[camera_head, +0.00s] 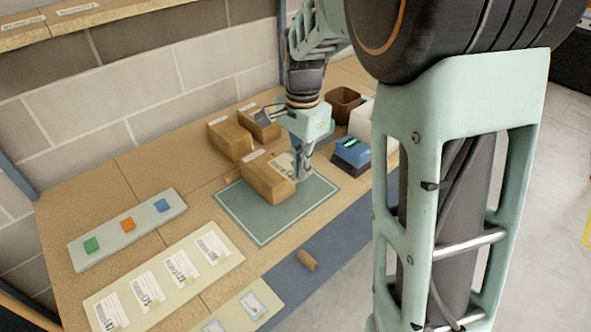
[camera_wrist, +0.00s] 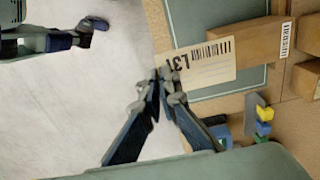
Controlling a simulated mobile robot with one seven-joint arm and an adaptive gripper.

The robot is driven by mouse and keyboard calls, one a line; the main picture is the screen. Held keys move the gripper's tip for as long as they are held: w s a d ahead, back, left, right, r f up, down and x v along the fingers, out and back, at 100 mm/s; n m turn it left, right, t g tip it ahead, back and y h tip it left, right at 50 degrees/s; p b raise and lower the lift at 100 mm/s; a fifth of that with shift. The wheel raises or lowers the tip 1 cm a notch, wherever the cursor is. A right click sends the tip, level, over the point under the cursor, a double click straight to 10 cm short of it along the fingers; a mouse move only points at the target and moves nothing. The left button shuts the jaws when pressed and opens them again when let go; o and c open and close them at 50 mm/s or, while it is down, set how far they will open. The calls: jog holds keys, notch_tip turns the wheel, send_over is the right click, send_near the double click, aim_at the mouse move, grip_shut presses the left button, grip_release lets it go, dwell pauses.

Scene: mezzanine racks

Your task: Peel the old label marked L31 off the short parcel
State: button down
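The short parcel (camera_head: 265,182), a brown box, lies on the green mat (camera_head: 262,232); it also shows in the wrist view (camera_wrist: 255,40). My gripper (camera_head: 302,174) is at the parcel's right end. In the wrist view my gripper's fingertips (camera_wrist: 168,76) are closed together on the near left edge of the pale label (camera_wrist: 205,66), which carries a barcode and L31. The label overlaps the parcel's end and extends past it over the mat. I cannot tell whether any of it still sticks to the parcel. A small white barcode tag (camera_wrist: 286,38) is on the parcel.
Two other brown parcels (camera_head: 230,138) (camera_head: 258,124) stand behind. A blue device (camera_head: 350,156) and a brown open bin (camera_head: 343,101) are at the right.

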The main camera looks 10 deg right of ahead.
jog(key=r+p, duration=0.1)
jog(key=s+r, duration=0.1)
jog(key=r, duration=0.1)
jog(key=shift+d+r+p, duration=0.15)
jog(key=shift+r+p, duration=0.1)
jog(key=shift+p, duration=0.1)
dwell(0.6)
jog(key=s+d+f+n, duration=0.1)
jog(key=d+f+n, duration=0.3)
jog(key=f+n, duration=0.7)
jog(key=shift+s+d+f, duration=0.15)
jog(key=shift+d+f, duration=0.2)
jog(key=shift+f, duration=0.1)
